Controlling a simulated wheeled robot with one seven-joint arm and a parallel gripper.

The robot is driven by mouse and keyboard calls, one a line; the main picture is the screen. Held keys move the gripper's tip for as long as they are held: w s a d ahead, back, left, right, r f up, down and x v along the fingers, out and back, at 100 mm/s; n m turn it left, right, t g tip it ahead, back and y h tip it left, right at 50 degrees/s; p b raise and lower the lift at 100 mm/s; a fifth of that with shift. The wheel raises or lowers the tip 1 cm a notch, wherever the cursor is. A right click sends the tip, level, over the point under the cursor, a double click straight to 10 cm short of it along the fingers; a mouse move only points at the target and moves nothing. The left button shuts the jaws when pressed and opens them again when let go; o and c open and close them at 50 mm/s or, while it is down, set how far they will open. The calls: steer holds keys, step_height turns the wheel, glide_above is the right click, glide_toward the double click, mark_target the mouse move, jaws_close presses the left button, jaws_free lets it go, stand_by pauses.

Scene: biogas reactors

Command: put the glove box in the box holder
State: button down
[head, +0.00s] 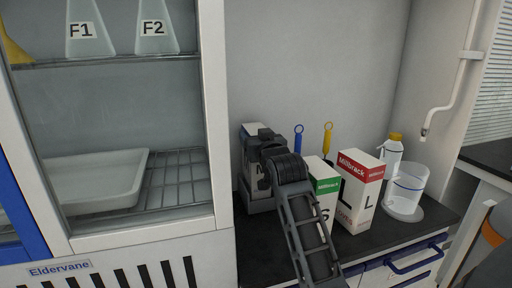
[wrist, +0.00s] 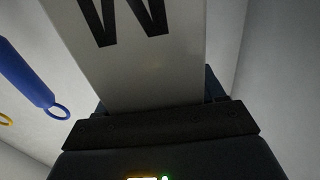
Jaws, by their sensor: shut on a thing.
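My gripper (head: 262,180) is at the back left of the dark counter, shut on a white glove box (head: 251,129) with a blue top edge. In the wrist view the same glove box (wrist: 145,60) fills the middle and shows a large black letter M. My gripper and arm hide most of it in the head view. I cannot make out a box holder clearly; the dark parts around the box's lower end may be my gripper or a holder.
A green-labelled S box (head: 325,187) and a red-labelled L box (head: 358,192) stand right of my arm. Behind are a blue ringed tool (head: 298,140) and a yellow one (head: 327,138). A bottle (head: 391,155) and beaker (head: 406,190) stand right. A glass-fronted cabinet (head: 218,110) borders the left.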

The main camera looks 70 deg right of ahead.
step_height(320, 180, down, 3)
steer(key=shift+w+d, duration=0.1)
steer(key=shift+w, duration=0.05)
steer(key=shift+f, duration=0.1)
steer(key=shift+c, duration=2)
jaws_free()
steer(key=shift+f, duration=0.1)
steer(key=b+v, duration=0.1)
steer(key=v, duration=1.1)
